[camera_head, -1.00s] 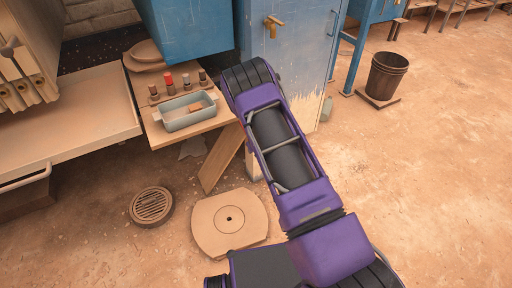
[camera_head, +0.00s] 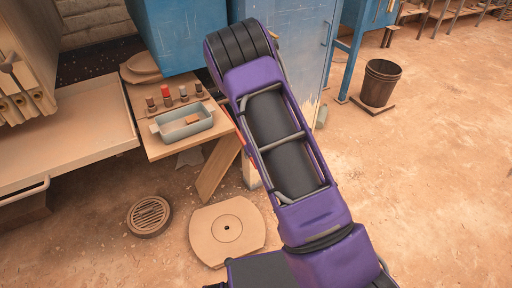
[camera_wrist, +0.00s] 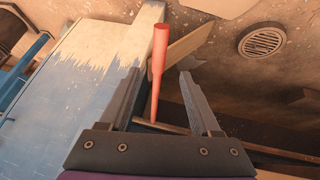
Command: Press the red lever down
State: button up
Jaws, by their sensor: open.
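The red lever (camera_wrist: 160,50) shows in the wrist view as a long, thin bar, thicker at its far end. It lies between the two fingers of my gripper (camera_wrist: 160,78), which are apart with a gap on each side of it. I cannot tell from this view how far the lever is from the fingers in depth. In the head view my arm hides the gripper and most of the lever; only a thin reddish sliver shows at the arm's left edge.
A blue cabinet (camera_head: 290,38) with chipped paint stands behind my arm. Left of it, a wooden shelf holds a grey-blue tray (camera_head: 202,132) and several small bottles. A round drain grate (camera_head: 149,214) and a disc (camera_head: 205,232) lie on the floor.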

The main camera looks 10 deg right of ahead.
jog(key=v, duration=0.5)
jog(key=shift+s+r, duration=0.2)
